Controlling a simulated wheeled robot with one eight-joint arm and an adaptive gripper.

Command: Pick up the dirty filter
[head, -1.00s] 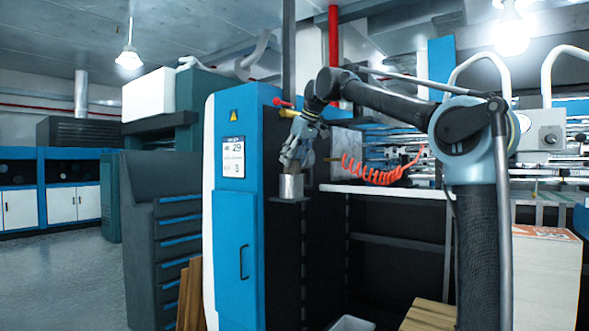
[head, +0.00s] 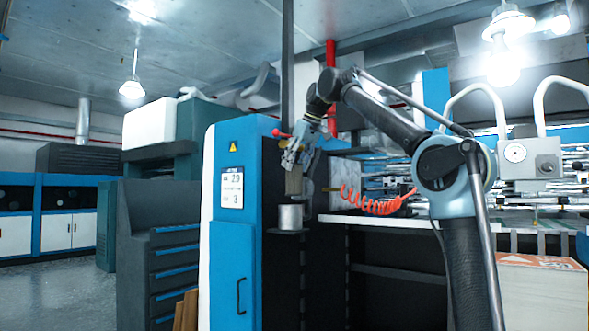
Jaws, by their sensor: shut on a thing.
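My gripper (head: 294,164) is shut on the dirty filter (head: 294,183), a small dull grey-brown piece that hangs below the fingers. The filter is held roughly upright, just above a shiny metal cup (head: 290,217). A narrow gap shows between the filter's lower end and the cup's rim. The cup stands on a small dark shelf at the side of the blue cabinet (head: 231,258). The inside of the cup is hidden from this angle.
A red coiled hose (head: 372,205) hangs to the right of the cup, above a white ledge (head: 380,221). A red vertical pipe (head: 331,80) and a grey post stand behind my gripper. A dark drawer unit (head: 160,250) stands left of the blue cabinet.

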